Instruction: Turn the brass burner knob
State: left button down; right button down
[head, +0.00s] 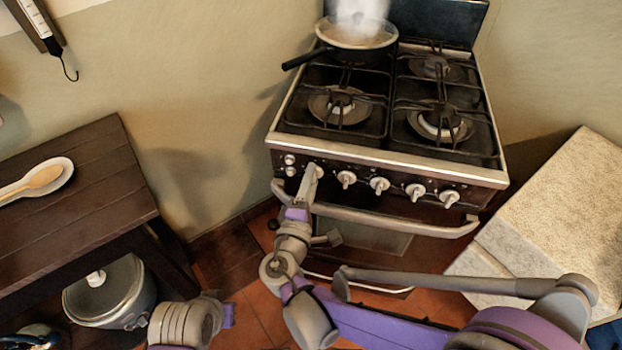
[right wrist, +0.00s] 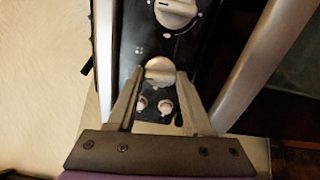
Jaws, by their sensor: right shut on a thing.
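The stove (head: 395,170) has a row of pale metallic knobs along its front panel. My right gripper (head: 312,175) is at the left end of this row, in front of the leftmost large knob, which it hides in the head view. In the right wrist view, the fingers are shut on this rounded, pale brass-toned knob (right wrist: 158,68), one finger on each side. Another knob (right wrist: 176,10) with white dial marks sits beyond it. Only a part of my left arm shows at the bottom left; its gripper is out of view.
A steaming pan (head: 357,33) sits on the back left burner, its handle sticking out left. The oven door handle (head: 390,218) runs just below the knobs. A dark wooden table (head: 90,190) stands left, a stone-topped counter (head: 560,210) right. A lidded pot (head: 110,290) is low at left.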

jog(key=shift+m, duration=0.6)
jog(key=shift+c, duration=1.6)
grip_release()
jog(key=p+v, duration=0.1)
jog(key=v, duration=1)
jog(key=shift+w, duration=0.1)
